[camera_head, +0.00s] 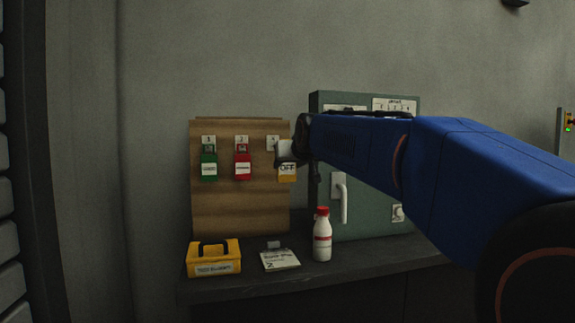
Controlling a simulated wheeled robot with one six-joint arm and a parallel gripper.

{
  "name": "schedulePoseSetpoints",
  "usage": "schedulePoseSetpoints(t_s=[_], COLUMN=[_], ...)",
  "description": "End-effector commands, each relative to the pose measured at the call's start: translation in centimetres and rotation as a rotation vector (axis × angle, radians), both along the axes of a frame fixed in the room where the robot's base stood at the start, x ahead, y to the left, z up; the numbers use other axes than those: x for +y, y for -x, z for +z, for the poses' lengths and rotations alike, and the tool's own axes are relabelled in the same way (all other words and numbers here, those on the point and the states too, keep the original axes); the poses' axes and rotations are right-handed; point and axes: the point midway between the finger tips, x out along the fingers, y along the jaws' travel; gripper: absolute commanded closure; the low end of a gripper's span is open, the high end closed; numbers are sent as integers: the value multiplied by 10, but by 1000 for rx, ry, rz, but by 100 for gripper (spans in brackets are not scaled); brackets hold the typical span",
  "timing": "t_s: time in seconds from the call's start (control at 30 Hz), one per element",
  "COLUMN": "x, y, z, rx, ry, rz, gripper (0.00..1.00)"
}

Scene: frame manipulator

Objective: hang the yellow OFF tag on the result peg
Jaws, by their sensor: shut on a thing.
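The yellow OFF tag (287,172) is at the right edge of the wooden board, just below a small white number plate (272,143). My gripper (287,154) is shut on its upper part, reaching in from the right. The gripper hides the tag's top and any peg behind it, so I cannot tell if the tag touches the board or a peg. A green padlock-shaped tag (209,166) and a red one (242,165) hang on the board (240,210) to the left. I cannot tell which peg is the result peg.
A grey-green cabinet (365,215) with a white handle stands behind my blue arm. On the dark counter (225,289) are a yellow box (213,262), a white card (279,260) and a red-capped white bottle (322,237). The air left of the board is clear.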

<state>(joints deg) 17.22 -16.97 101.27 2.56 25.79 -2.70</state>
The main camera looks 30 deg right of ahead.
Motion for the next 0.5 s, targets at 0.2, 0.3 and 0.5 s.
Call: schedulePoseSetpoints(t_s=[0.2,0.3,0.5], x=[0,0,0], y=[0,0,1], z=[7,10,13], rx=[-1,-1,0], ry=[0,0,0], rz=[0,0,0], gripper=[75,75,75])
